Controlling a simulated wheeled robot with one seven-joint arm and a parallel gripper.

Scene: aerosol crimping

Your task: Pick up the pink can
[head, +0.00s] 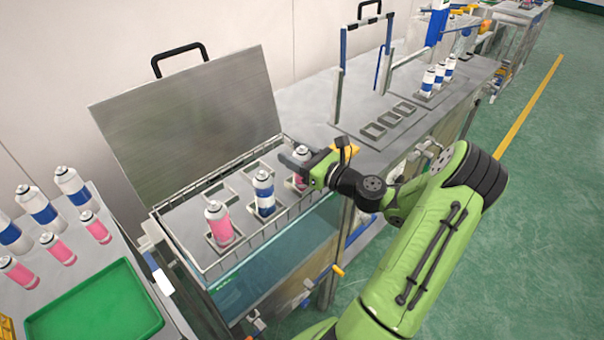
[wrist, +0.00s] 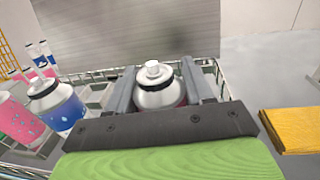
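A pink can (head: 300,183) with a silver top stands at the right end of the wire rack (head: 262,243), partly hidden by my gripper. My gripper (head: 303,163) is at the top of this can. In the wrist view the can's silver top (wrist: 156,87) sits between my two fingers (wrist: 157,90), one on each side, with a little pink showing below. I cannot tell whether the fingers press on it. Another pink can (head: 219,223) stands at the rack's left front, with a blue-and-white can (head: 264,192) between the two.
The raised metal lid (head: 190,115) stands behind the rack, over a glass-sided water tank (head: 275,255). Several pink and blue cans and a green tray (head: 95,305) are on the left table. A yellow block (wrist: 290,128) lies right of my gripper.

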